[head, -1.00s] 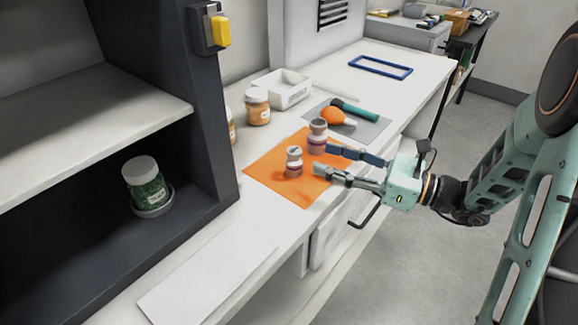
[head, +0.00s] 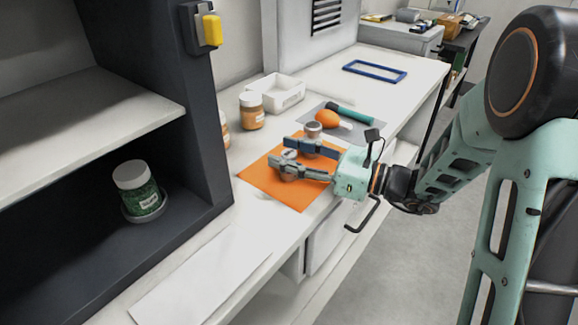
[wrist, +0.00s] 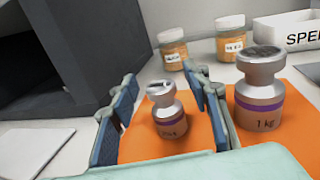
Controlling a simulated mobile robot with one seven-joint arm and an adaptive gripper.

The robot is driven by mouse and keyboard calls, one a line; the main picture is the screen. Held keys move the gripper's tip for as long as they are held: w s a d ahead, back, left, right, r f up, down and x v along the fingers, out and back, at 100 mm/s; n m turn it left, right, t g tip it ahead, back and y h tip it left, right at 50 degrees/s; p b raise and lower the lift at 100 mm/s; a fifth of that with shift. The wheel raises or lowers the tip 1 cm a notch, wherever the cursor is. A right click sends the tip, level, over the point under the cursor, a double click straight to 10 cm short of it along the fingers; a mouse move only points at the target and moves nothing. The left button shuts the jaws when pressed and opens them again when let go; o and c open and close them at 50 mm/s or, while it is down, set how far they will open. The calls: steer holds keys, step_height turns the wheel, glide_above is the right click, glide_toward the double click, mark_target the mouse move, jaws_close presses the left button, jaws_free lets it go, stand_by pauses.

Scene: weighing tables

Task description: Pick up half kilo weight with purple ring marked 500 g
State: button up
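The small metal weight with a purple ring (wrist: 170,122) stands upright on the orange mat (wrist: 135,142); its marking is too blurred to read fully. In the head view the small weight (head: 290,155) is partly hidden by my fingers. My gripper (wrist: 160,108) is open, with one blue-padded finger on each side of this weight and a gap showing on both sides. In the head view my gripper (head: 284,154) reaches in from the right, low over the mat. A larger weight marked 1 kg (wrist: 260,98), also purple-ringed, stands just right of my right finger.
Jars with orange contents (head: 251,112) and a white bin (head: 276,92) stand behind the mat. An orange blower bulb (head: 327,118) and a teal-handled tool (head: 350,112) lie on a grey mat. A dark shelf unit (head: 150,60) is at left.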

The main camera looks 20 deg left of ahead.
jaws_close()
steer(key=shift+r, duration=0.15)
